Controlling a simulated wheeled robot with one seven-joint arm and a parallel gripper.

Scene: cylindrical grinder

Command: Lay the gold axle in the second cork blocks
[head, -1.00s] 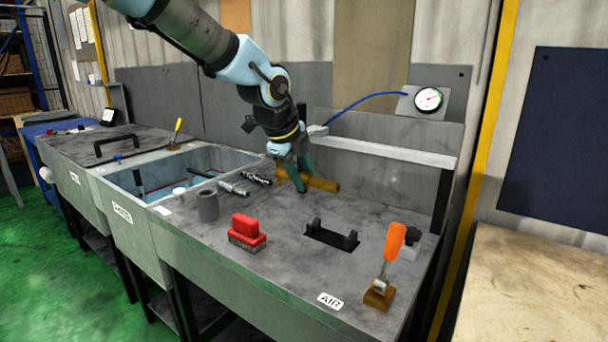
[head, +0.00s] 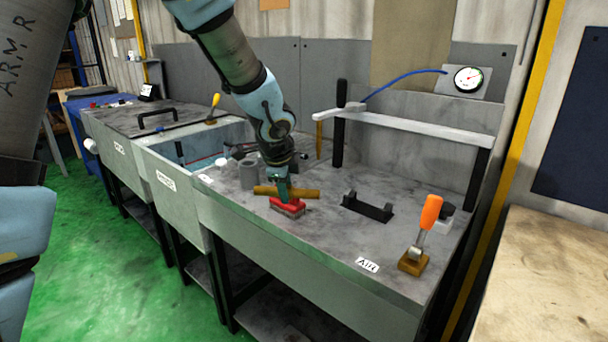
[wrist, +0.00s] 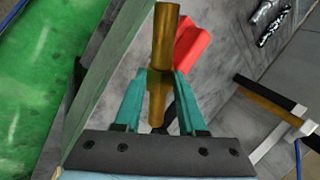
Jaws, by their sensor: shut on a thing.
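My gripper (head: 281,190) is shut on the gold axle (head: 302,193), around its middle. The axle is held roughly level, lying left to right in the head view, over or just in front of the red-handled brush (head: 289,208). A black stand with two upright ends (head: 367,208) is empty on the bench, right of the axle. I cannot make out any clearly cork-coloured pair of blocks.
An orange-handled tool (head: 428,222) on a brown block stands at the bench's right front. A grey cup (head: 249,174) stands to the left. A white rail (head: 400,128) on black posts spans the back. The bench between brush and stand is clear.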

